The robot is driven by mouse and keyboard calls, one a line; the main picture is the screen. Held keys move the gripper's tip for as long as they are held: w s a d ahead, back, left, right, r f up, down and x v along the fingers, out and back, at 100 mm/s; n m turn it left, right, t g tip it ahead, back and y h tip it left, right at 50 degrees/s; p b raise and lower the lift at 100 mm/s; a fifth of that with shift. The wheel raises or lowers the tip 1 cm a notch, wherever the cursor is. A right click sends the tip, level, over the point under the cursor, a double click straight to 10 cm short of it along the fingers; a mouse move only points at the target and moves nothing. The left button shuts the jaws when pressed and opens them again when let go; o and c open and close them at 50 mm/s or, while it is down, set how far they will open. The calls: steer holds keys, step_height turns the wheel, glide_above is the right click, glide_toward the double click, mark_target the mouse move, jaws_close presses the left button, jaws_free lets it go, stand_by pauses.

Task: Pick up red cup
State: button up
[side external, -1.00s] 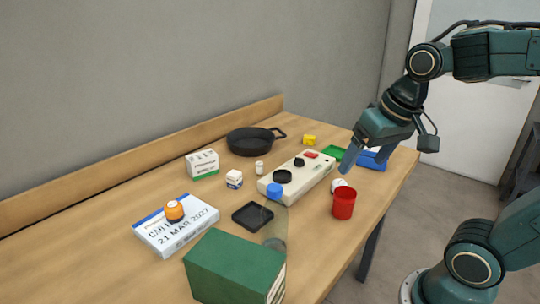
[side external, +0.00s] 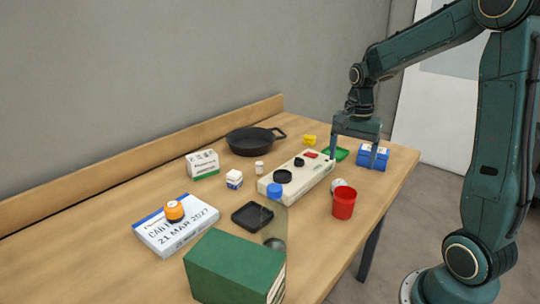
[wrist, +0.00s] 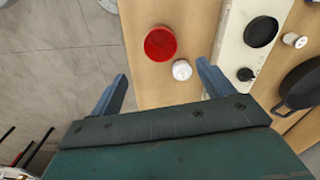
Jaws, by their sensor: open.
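The red cup (side external: 344,203) stands upright near the table's front right edge. In the wrist view the cup (wrist: 160,43) lies ahead of my fingers, close to the table edge, and its open top shows. My gripper (side external: 354,152) is open and points down over the far right of the table, beyond the cup and apart from it. In the wrist view my gripper (wrist: 162,70) has nothing between its fingers but table surface and part of the small white object's surroundings.
A small white round object (side external: 338,183) sits right beside the cup. A beige panel with black knobs (side external: 298,174) lies to its left. A clear blue-capped bottle (side external: 274,215) stands nearer the camera.

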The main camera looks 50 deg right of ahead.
mark_target(344, 203)
step_height(344, 203, down, 9)
steer(key=shift+d, duration=0.15)
stand_by(0.7)
steer(key=shift+f, duration=2.55)
steer(key=shift+c, duration=0.4)
steer(key=c, duration=1)
